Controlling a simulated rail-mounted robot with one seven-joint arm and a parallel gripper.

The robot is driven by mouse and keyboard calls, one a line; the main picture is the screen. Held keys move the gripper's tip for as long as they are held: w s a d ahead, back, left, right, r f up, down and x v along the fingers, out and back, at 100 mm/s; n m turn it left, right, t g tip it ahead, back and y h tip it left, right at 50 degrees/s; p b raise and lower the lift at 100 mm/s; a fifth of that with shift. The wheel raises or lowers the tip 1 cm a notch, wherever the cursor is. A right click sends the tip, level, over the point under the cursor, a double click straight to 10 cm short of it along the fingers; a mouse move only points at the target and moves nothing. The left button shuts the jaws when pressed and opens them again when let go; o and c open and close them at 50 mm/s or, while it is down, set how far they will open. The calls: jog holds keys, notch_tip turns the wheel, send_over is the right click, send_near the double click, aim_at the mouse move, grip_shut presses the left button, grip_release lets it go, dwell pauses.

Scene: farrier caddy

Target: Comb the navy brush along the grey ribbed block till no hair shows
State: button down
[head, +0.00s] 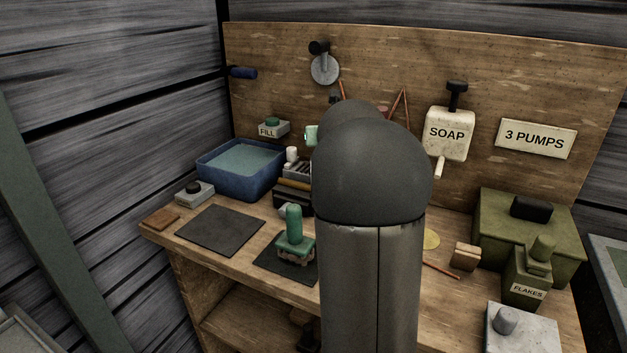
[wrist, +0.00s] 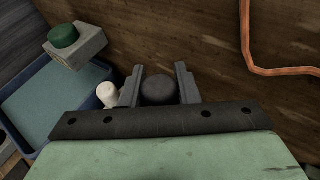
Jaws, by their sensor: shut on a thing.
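My gripper (wrist: 158,84) is shut on a dark, round-topped thing (wrist: 158,91), seen end-on between the fingers in the wrist view. Its lower part is hidden, and I cannot tell whether it is the navy brush. In the head view my arm hides most of the gripper and its load. A grey ribbed piece (head: 298,170), likely the ribbed block, shows beside a white knob (head: 292,154), partly behind my arm. The white knob also shows just left of the fingers in the wrist view (wrist: 107,96). No hair can be made out.
A blue basin of water (head: 208,177) stands at the back left, below the FILL button (head: 272,128). A green-handled brush (head: 294,240) stands on a dark mat (head: 270,262). Another dark mat (head: 220,230) is bare. The soap dispenser (head: 449,132) and green box (head: 560,235) are right.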

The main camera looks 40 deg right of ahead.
jog(key=shift+w+a+r, duration=0.2)
jog(key=shift+w+a, duration=0.25)
jog(key=shift+w, duration=0.15)
jog(key=shift+w, duration=0.1)
jog(key=shift+w+a+f, duration=0.15)
jog(key=shift+w+a, duration=0.25)
jog(key=shift+w, duration=0.3)
jog(key=shift+s+b, duration=0.1)
jog(key=shift+b, duration=0.2)
jog(key=shift+s+d, duration=0.4)
jog(key=shift+s, duration=0.3)
jog(key=shift+s+d+f, duration=0.1)
jog(key=shift+s, duration=0.05)
